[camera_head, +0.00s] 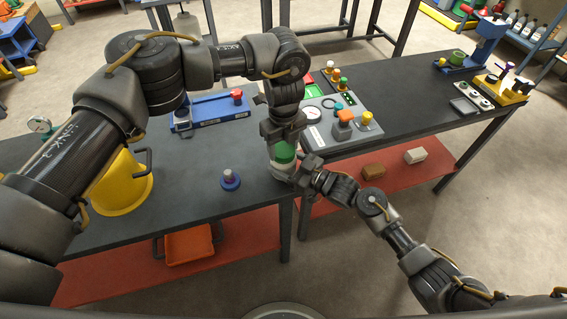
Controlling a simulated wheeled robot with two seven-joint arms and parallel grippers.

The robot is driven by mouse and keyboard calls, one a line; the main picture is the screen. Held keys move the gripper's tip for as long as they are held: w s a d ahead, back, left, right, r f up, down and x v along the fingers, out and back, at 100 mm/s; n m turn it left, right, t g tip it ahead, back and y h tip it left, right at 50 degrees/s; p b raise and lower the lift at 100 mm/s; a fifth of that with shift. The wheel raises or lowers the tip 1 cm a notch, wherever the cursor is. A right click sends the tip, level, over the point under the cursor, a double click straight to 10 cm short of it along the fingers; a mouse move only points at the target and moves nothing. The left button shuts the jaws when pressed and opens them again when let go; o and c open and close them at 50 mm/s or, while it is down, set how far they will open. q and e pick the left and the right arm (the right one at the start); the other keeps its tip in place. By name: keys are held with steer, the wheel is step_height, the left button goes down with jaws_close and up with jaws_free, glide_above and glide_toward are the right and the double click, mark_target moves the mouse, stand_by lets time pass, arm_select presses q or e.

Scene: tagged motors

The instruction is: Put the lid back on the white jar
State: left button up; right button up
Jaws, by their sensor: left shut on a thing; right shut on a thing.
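The white jar (279,167) is near the front right corner of the left dark table, mostly hidden by my grippers. My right gripper (292,174) comes in from the right and is shut on the jar's side. The green lid (284,153) is directly above the jar's mouth, lined up with it. My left gripper (281,142) reaches down from above and is shut on the lid. I cannot tell whether the lid rests on the rim or is slightly above it.
A yellow bucket (122,187) is farther left. A grey control panel (345,128) with buttons and a gauge is close on the right. A blue fixture (212,112) lies behind.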

arm_select(q)
steer(key=m, duration=1.8)
steer(key=shift+m, duration=0.3)
steer(key=m, duration=0.5)
steer(key=shift+f+m, duration=0.1)
steer(key=shift+m, duration=0.3)
steer(key=o, duration=1.1)
steer(key=shift+r, duration=2.3)
